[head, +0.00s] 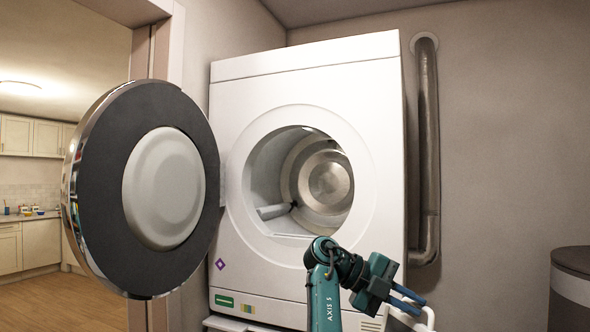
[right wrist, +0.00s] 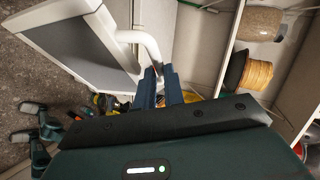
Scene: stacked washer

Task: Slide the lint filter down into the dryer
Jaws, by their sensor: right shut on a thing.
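The white dryer (head: 308,80) stands in the middle of the head view with its round door (head: 98,190) swung open to the left. Its drum opening shows a metal drum back (head: 328,182), and a thin slot-like line (head: 292,236) runs along the opening's lower lip. My right gripper (head: 416,302) is in front of the dryer's lower right, below the opening. It is shut on the white handle of the lint filter (right wrist: 85,50), a white frame with a grey panel.
A metal duct (head: 428,150) runs down the wall right of the dryer. A dark bin with a light band (head: 572,290) stands at the right edge. In the right wrist view, shelves hold a yellow spool (right wrist: 257,75) and a brown roll (right wrist: 262,24).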

